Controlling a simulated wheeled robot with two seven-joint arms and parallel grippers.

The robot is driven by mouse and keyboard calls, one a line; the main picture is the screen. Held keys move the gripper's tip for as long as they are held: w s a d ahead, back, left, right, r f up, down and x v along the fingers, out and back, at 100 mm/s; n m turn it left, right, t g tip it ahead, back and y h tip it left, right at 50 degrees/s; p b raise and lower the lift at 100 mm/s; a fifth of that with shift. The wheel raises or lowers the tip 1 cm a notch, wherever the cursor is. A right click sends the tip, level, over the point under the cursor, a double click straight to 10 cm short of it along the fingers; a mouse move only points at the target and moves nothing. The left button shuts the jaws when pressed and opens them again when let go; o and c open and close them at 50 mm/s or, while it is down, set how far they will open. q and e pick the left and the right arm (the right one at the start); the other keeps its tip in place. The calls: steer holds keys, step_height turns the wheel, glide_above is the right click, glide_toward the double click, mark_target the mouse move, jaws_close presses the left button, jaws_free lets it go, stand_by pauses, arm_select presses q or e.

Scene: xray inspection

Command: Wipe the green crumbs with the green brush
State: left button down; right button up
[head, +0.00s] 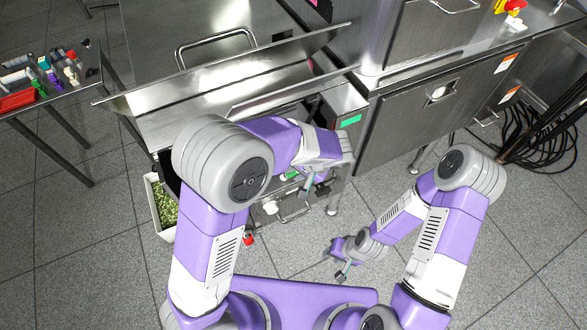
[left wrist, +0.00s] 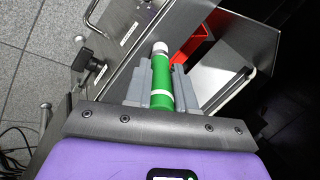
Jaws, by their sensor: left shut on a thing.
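The green brush's handle (left wrist: 161,78), a green cylinder with a white end and white band, is between the fingers of my left gripper (left wrist: 161,92) in the left wrist view. The gripper is shut on it. In the head view a small green piece of it (head: 291,175) shows beside my left wrist, over the metal machine's lower part; the bristles are hidden. Green crumbs (head: 166,205) lie in a white bin at the left; any crumbs inside the machine are hidden by my arm and the panels. My right gripper (head: 345,272) is low over the floor, apart from everything, its opening too small to judge.
The steel machine (head: 225,85) has slanted metal panels around my left arm. A side table (head: 75,88) at the left carries bottles and a red tray (head: 17,100). Black cables (head: 540,135) lie coiled at the right. The tiled floor by my right gripper is clear.

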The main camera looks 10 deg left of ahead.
arm_select(q)
steer(key=shift+w+a, duration=0.2)
steer(key=shift+a, duration=0.3)
steer(key=shift+w+a, duration=0.2)
steer(key=shift+a, duration=0.25)
step_height(320, 180, up, 7)
steer(key=p, duration=0.5)
steer(key=shift+r, duration=0.1)
stand_by(0.4)
